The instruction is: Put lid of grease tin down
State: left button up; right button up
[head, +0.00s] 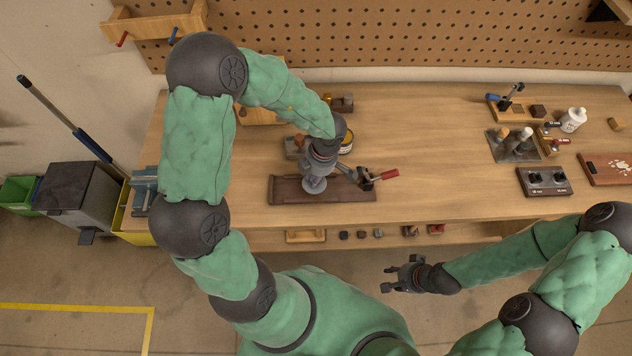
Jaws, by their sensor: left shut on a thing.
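My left gripper (318,170) points down over the dark brown board on the bench and is shut on a round grey piece, which looks like the lid (314,186) of the grease tin. I cannot tell whether the lid touches the board or hangs just above it. The grease tin (346,143), dark with a yellow band, stands just behind my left gripper and is partly hidden by it. My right gripper (402,275) is open and empty, in front of the bench and away from it.
The dark board (350,194) has a toggle clamp (373,178) with a red handle at its right end. Wooden blocks (295,147) stand behind the gripper. The bench middle (430,150) is clear. Tools and a white bottle (573,120) stand at the right.

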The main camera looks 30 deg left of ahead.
pick_arm(q)
jog(key=shift+w+a+f, duration=0.1)
jog(key=shift+w+f, duration=0.15)
jog(key=shift+f, duration=0.2)
jog(key=f, duration=0.1)
jog(key=f+b, duration=0.2)
jog(key=shift+w+f, duration=0.2)
jog(key=shift+w, duration=0.05)
jog(key=shift+r, duration=0.1)
jog(key=o, duration=0.9)
jog(key=shift+o, duration=0.2)
notch_tip(320, 180, up, 12)
jog(key=d+p, duration=0.1)
jog(key=p, duration=0.3)
jog(key=shift+w+d, duration=0.3)
jog(key=shift+w, duration=0.1)
